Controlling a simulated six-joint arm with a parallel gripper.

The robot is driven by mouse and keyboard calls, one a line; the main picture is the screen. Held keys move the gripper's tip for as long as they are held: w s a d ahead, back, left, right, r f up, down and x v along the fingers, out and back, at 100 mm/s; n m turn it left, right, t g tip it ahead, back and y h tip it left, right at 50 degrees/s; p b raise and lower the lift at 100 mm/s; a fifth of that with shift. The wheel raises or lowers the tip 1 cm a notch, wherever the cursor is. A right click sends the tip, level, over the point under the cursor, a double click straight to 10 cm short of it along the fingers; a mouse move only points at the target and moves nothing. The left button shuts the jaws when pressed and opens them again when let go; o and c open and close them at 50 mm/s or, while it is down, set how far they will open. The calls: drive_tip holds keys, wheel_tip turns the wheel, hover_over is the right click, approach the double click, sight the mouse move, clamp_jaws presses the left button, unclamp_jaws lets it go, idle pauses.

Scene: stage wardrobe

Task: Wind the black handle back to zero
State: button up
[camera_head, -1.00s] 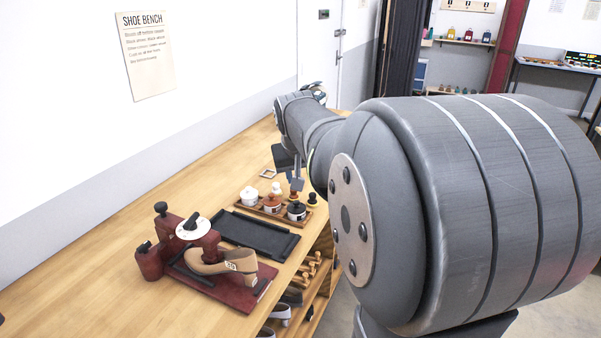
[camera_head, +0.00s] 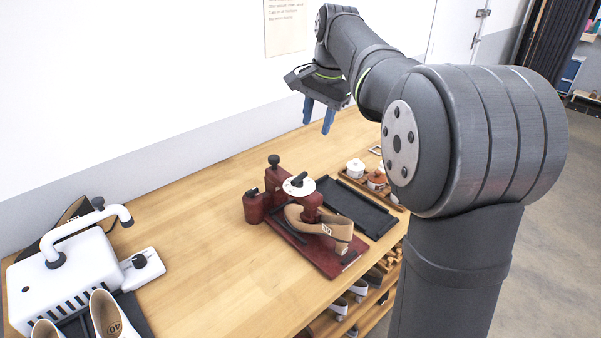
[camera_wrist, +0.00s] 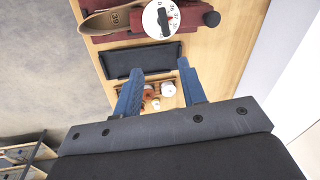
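The black handle (camera_head: 298,179) is a short bar across a white numbered dial (camera_head: 302,189) on a dark red shoe stretcher (camera_head: 258,208) that holds a tan shoe (camera_head: 330,226). In the wrist view the black handle (camera_wrist: 163,21) lies on the white dial (camera_wrist: 152,27) at the top edge, with small numerals around it. What the handle points to is too small to read surely. My gripper (camera_head: 318,119) is raised above the bench, behind and right of the stretcher, apart from it. Its two blue fingers stand apart with nothing between them, also in the wrist view (camera_wrist: 160,88).
A black tray (camera_head: 356,210) lies right of the stretcher, and jars (camera_head: 376,181) stand in a wooden rack beyond. A white machine (camera_head: 72,272) with a curved arm and cream shoes (camera_head: 112,316) occupy the left. The wall is close behind. Bare bench (camera_head: 195,230) lies between.

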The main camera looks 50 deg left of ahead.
drive_tip(key=s, duration=0.1)
approach(299, 177)
drive_tip(key=x, duration=0.8)
drive_tip(key=shift+f, duration=0.2)
clamp_jaws()
